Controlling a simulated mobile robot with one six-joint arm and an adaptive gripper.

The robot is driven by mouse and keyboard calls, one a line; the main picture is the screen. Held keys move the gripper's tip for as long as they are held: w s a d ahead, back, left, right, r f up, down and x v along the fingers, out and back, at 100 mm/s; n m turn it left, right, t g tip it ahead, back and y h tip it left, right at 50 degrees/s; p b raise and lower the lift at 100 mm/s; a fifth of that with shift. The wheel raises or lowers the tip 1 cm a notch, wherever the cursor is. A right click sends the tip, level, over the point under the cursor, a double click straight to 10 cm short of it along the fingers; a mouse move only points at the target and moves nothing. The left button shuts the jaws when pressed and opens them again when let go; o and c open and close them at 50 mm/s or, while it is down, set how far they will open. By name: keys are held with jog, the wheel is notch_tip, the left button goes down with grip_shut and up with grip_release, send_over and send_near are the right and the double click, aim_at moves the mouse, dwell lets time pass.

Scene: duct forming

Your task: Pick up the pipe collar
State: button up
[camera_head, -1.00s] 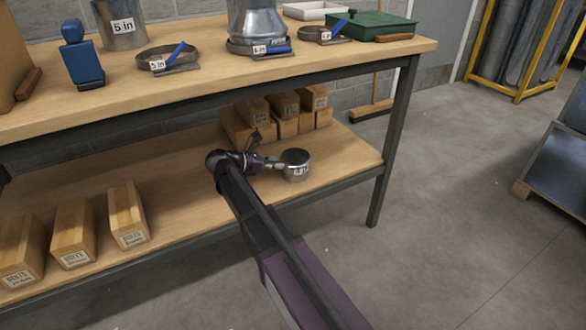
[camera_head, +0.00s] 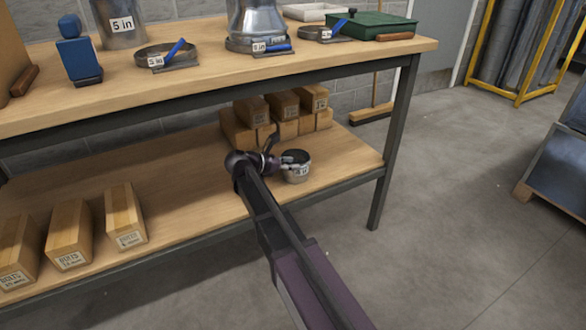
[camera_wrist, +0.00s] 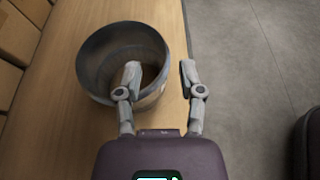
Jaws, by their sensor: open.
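The pipe collar (camera_head: 298,172) is a short grey metal ring with a white label. It stands upright on the lower shelf near its front edge, at the right part of the bench. In the wrist view the collar (camera_wrist: 98,70) shows as an open, hollow ring. My gripper (camera_wrist: 161,73) is open, its fingers apart. The left finger lies over the collar's opening and the right finger lies outside its right side, so the right wall is between them in the picture. I cannot tell whether they touch it. In the head view my gripper (camera_head: 287,160) covers part of the collar's top.
The upper bench top (camera_head: 215,80) overhangs the shelf and holds clamps, metal pipes and a green case (camera_head: 372,25). A table leg (camera_head: 390,150) stands at the right.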

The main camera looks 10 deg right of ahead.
aim_at(302, 165)
jog(key=x, duration=0.1)
jog(key=b+x, duration=0.1)
jog(key=x, duration=0.1)
jog(key=shift+s+f, duration=0.25)
jog(key=shift+f, duration=0.05)
jog(key=shift+w+d+f+b, duration=0.15)
jog(key=shift+w+d+b, duration=0.15)
jog(key=shift+d, duration=0.35)
jog(key=shift+s, duration=0.1)
grip_shut()
